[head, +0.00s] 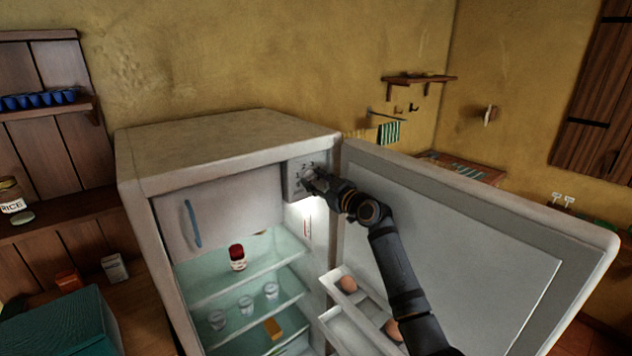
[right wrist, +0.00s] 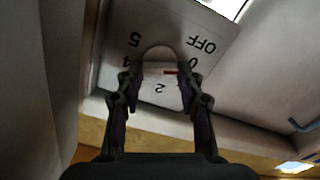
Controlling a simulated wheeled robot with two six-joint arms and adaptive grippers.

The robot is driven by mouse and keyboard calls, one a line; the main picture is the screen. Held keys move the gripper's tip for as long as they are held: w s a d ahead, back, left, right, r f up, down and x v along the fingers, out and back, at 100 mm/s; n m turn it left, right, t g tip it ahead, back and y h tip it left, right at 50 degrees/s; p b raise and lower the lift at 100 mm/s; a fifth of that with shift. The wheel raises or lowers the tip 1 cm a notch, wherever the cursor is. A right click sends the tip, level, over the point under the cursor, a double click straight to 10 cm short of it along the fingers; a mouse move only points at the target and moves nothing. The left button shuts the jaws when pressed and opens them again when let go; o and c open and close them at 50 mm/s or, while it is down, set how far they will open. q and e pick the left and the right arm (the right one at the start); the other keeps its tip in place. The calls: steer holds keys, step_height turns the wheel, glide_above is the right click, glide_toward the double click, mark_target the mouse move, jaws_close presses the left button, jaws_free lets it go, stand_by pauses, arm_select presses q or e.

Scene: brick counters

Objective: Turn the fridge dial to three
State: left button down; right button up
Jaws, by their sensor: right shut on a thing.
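The fridge (head: 235,140) stands with its door (head: 470,230) open to the right. The control panel (head: 300,168) is at its upper right inside corner. My right gripper (head: 316,180) reaches this panel and is shut on the dial. In the right wrist view the pale round dial (right wrist: 159,58) sits between the two fingers (right wrist: 158,85). A red mark on the dial lies toward the right finger. The 3 is not readable. My left gripper is not in view.
Glass shelves (head: 235,280) hold a red-capped jar (head: 237,257) and several glasses. The freezer flap (head: 225,210) is closed left of the panel.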

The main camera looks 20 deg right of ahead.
steer(key=shift+m, duration=0.9)
steer(key=m, duration=0.3)
steer(key=shift+d+b, duration=0.1)
steer(key=shift+b, duration=0.2)
steer(key=m, duration=0.3)
steer(key=m+p, duration=0.1)
steer(key=m, duration=0.2)
steer(key=shift+m, duration=0.4)
steer(key=m+p, duration=0.1)
steer(key=m, duration=0.2)
steer(key=shift+d+m+p, duration=0.1)
steer(key=shift+m+p, duration=0.2)
steer(key=shift+p, duration=0.1)
steer(key=m+p, duration=0.1)
steer(key=m, duration=0.2)
steer(key=shift+m+p, duration=0.3)
steer(key=shift+p, duration=0.1)
steer(key=m+p, duration=0.2)
steer(key=m, duration=0.3)
steer(key=shift+f+p, duration=0.1)
steer(key=shift+p, duration=0.25)
arm_select(q)
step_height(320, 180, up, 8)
steer(key=p, duration=0.1)
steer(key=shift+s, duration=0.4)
arm_select(e)
steer(key=shift+f+m, duration=0.15)
steer(key=shift+m, duration=1.45)
